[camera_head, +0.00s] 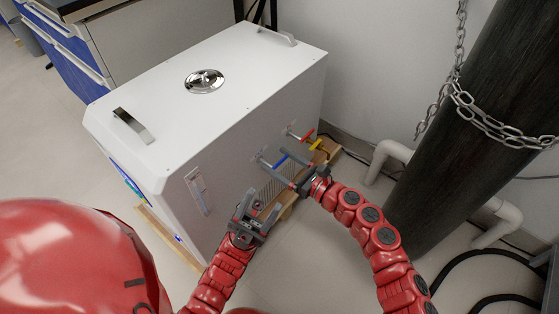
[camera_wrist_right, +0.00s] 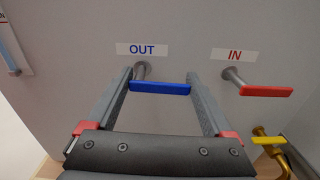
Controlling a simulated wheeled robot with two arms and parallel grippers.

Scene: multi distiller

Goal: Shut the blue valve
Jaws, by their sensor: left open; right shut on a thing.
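The blue valve (camera_wrist_right: 160,87) is a flat blue lever on a metal stem under the "OUT" label, on the side of the white distiller (camera_head: 215,125). Its lever lies nearly level in the right wrist view. It also shows small in the head view (camera_head: 280,160). My right gripper (camera_head: 277,155) is shut on the blue lever, with one finger at each end of it in the right wrist view. My left gripper (camera_head: 262,204) is open and empty, below and to the left of the right one, close to the distiller's side.
A red valve (camera_wrist_right: 266,91) under "IN" sits right of the blue one. A yellow tap (camera_wrist_right: 268,140) is lower right. A dark cylinder (camera_head: 465,130) with a chain (camera_head: 455,90) and white pipes (camera_head: 385,155) stand right. A wooden base (camera_head: 160,226) lies under the distiller.

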